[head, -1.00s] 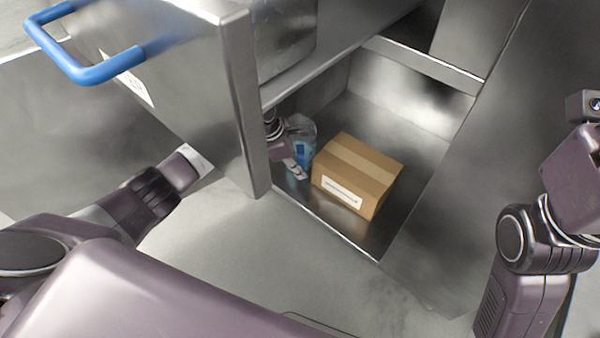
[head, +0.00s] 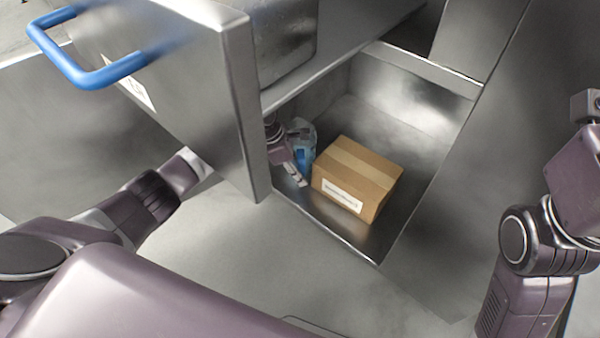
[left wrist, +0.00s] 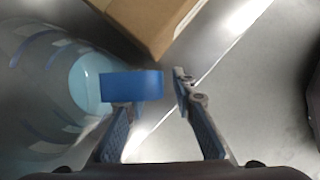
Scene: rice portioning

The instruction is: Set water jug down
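The water jug (head: 306,158) is clear with blue parts. In the head view it appears to stand upright on the compartment floor, left of the cardboard box. In the left wrist view the translucent jug (left wrist: 45,95) fills the left side, and its blue handle (left wrist: 132,85) lies in front of the left finger. My left gripper (head: 297,176) is beside the jug, toward the compartment's front edge. In the left wrist view its fingers are apart, with a gap between the handle and the right finger. My right gripper's fingers are out of view.
The cardboard box (head: 355,180) sits right next to the jug. The metal compartment (head: 420,125) has walls around it and free floor behind the box. A metal door or drawer front with a blue handle (head: 95,72) stands close on the left.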

